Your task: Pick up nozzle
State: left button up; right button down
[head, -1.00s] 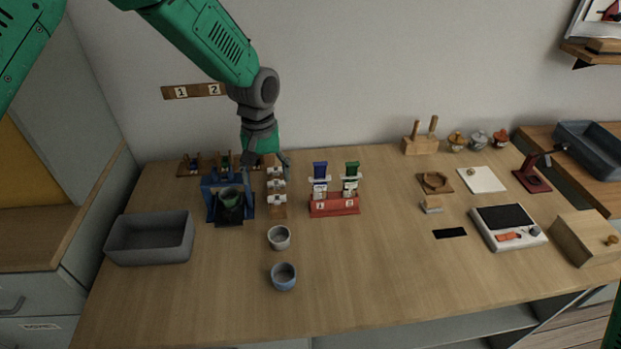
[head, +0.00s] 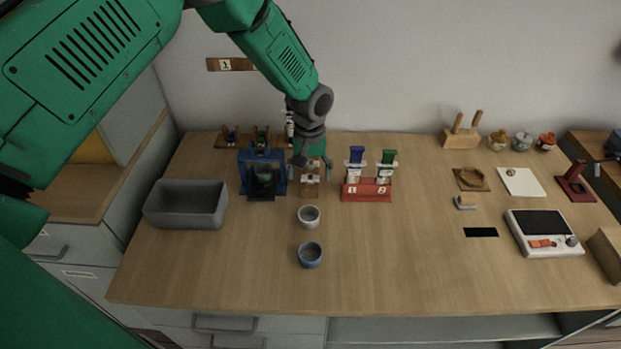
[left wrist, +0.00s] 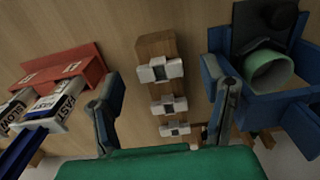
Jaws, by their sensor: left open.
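Several small white pieces with dark and metal middles, which look like the nozzles, sit in a row on a narrow wooden block (left wrist: 152,47). In the left wrist view the nearest whole one (left wrist: 160,70) is at the block's upper part, with others below it. I cannot tell which one is meant. The block also shows in the head view (head: 310,188), partly hidden by my left gripper. My left gripper (head: 312,163) is open and empty above the block. In the left wrist view its two fingers (left wrist: 168,80) stand on either side of the row, apart from the pieces.
A blue stand (head: 279,178) with a green cup is close on the left. A red stand (head: 368,190) with two tubes is close on the right. A white cup (head: 309,217) and a blue cup (head: 310,256) are in front. A grey bin (head: 187,205) stands at left.

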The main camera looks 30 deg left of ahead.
pick_arm(q)
notch_tip(320, 180, down, 2)
jog(key=shift+w+f, duration=0.1)
jog(key=shift+f, duration=0.15)
jog(key=c, duration=0.9)
jog(key=shift+r, duration=0.15)
jog(key=shift+c, duration=0.2)
